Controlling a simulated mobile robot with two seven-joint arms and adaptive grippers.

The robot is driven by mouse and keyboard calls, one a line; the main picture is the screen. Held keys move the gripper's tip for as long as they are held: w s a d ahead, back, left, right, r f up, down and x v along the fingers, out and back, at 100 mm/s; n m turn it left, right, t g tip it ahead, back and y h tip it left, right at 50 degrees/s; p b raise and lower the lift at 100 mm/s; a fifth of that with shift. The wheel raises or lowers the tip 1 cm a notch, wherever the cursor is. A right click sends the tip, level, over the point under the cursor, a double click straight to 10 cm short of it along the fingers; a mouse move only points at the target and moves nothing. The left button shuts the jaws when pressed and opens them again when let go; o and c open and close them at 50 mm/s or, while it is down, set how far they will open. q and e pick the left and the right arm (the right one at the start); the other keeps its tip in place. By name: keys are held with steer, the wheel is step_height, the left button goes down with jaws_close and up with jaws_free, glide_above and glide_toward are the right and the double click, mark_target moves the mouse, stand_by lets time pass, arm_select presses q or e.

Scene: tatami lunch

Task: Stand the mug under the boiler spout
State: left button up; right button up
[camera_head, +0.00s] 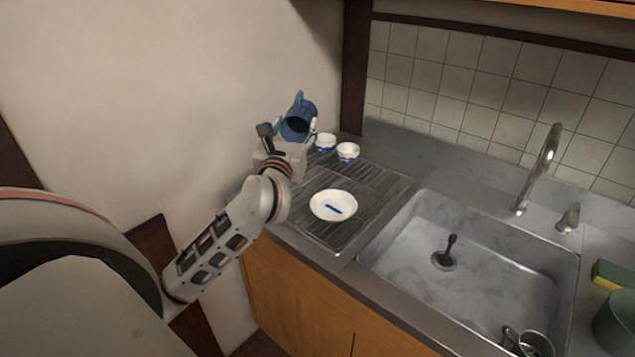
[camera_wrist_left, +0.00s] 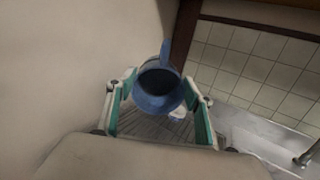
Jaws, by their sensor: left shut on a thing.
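A blue mug (camera_head: 299,121) is held in my left gripper (camera_head: 298,130) above the back left end of the drainboard. The mug is tilted with its dark open mouth toward me, and its handle sticks up. In the left wrist view the mug (camera_wrist_left: 158,92) sits between the two green-lined fingers of the gripper (camera_wrist_left: 160,100), which are shut on it. My right gripper is in neither view. No boiler or spout shows in these frames.
Two small white and blue cups (camera_head: 347,151) stand on the ribbed drainboard (camera_head: 375,183) close to the gripper. A white bowl (camera_head: 333,205) lies nearer. The sink (camera_head: 470,262) has a faucet (camera_head: 541,165). A green container (camera_head: 614,325) and sponge (camera_head: 611,275) are at right.

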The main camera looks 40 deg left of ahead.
arm_select(q)
step_height(320, 180, down, 19)
steer(key=b, duration=0.5)
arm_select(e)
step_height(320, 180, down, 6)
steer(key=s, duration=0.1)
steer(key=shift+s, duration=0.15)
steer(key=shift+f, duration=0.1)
arm_select(q)
steer(key=shift+d+f, duration=0.1)
steer(key=shift+f, duration=0.05)
steer(key=o, duration=1.4)
steer(key=shift+o, duration=0.2)
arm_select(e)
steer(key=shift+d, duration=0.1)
